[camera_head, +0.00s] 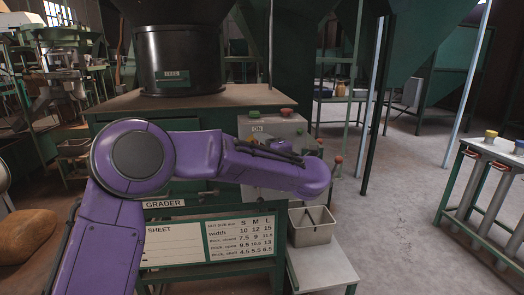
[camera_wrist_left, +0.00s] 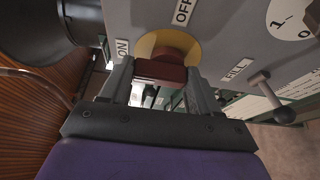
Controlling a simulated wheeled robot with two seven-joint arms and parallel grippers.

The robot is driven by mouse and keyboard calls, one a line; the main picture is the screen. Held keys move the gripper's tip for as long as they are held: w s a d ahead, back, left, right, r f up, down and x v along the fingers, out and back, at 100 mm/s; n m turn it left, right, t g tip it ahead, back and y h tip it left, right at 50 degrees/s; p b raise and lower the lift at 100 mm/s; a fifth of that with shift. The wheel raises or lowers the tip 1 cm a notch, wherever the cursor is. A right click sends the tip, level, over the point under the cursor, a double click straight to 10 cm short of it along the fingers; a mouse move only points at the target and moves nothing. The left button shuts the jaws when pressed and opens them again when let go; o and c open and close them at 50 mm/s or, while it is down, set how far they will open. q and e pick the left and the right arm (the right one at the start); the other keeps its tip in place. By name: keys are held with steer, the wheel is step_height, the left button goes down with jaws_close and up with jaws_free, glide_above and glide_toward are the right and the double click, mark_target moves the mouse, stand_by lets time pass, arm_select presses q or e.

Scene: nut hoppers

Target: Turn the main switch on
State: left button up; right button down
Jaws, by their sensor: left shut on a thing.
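The main switch is a dark red knob (camera_wrist_left: 161,71) on a round yellow plate (camera_wrist_left: 183,40), seen in the left wrist view. An OFF label (camera_wrist_left: 183,11) is above it and an ON label (camera_wrist_left: 122,48) to its left. Which label the knob points at, I cannot tell. My left gripper (camera_wrist_left: 160,76) is shut on the knob, one finger on each side. In the head view my purple arm hides the gripper and the knob. The grey control box (camera_head: 290,129) shows behind the arm, with an ON label (camera_head: 257,128). My right gripper is not in view.
A lever with a dark ball (camera_wrist_left: 284,115) and a FILL label (camera_wrist_left: 236,70) are right of the knob in the wrist view. Green button (camera_head: 253,114) and red button (camera_head: 287,112) top the box. A grey bin (camera_head: 311,231) stands below.

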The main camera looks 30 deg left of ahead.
arm_select(q)
steer(key=shift+f, duration=0.1)
steer(key=o, duration=1.1)
steer(key=shift+c, duration=0.2)
steer(key=b+v, duration=0.1)
steer(key=v, duration=0.9)
steer(key=shift+d, duration=0.3)
steer(key=shift+s, duration=0.1)
